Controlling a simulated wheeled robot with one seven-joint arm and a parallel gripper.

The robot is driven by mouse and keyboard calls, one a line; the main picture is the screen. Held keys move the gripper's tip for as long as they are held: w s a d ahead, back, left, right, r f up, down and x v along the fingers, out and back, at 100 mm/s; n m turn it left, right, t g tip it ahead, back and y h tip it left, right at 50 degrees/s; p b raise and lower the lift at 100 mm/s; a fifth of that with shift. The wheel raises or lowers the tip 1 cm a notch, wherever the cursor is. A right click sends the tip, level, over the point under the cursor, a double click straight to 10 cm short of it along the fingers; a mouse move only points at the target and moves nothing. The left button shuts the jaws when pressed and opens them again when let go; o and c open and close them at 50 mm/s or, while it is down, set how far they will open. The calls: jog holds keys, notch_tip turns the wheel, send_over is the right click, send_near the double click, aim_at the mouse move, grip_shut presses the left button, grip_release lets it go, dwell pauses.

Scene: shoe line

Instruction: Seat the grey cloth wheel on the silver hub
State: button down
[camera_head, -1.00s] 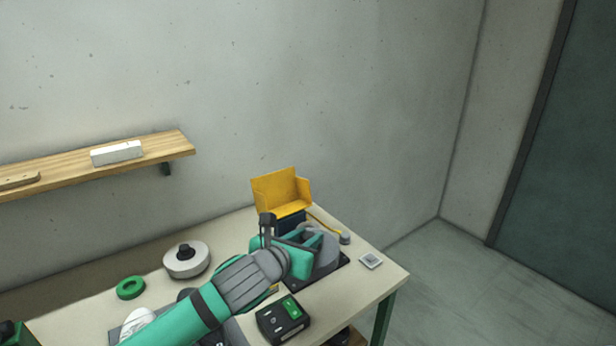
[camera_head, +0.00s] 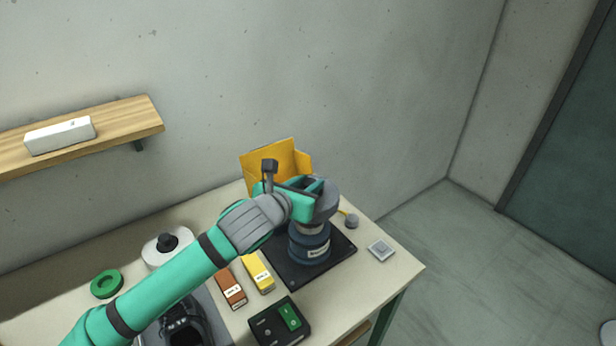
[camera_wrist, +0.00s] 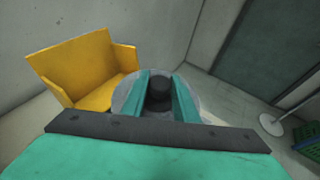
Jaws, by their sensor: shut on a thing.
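My gripper (camera_head: 314,188) is shut on the black knob of the grey cloth wheel (camera_head: 328,206), above the front of the blue machine (camera_head: 310,246). In the wrist view, the grey wheel (camera_wrist: 122,92) shows as a pale disc under my fingers (camera_wrist: 159,92), with its dark knob (camera_wrist: 159,90) between them. The silver hub cannot be made out; the wheel and my gripper cover the machine's top. I cannot tell whether the wheel touches the machine.
The machine stands on a black plate (camera_head: 338,255) with a yellow guard (camera_head: 275,162) behind. A white wheel with a black knob (camera_head: 168,250), a green ring (camera_head: 107,284), orange and yellow boxes (camera_head: 258,272), and a switch box (camera_head: 279,322) are on the table. A small grey knob (camera_head: 351,221) is right.

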jog(key=shift+f, duration=2)
jog(key=shift+s, duration=0.15)
jog(key=shift+a, duration=0.1)
jog(key=shift+f, duration=0.55)
jog(key=c, duration=1.7)
grip_release()
jog(key=shift+o, duration=0.2)
jog(key=v, duration=1)
jog(key=shift+s, duration=0.35)
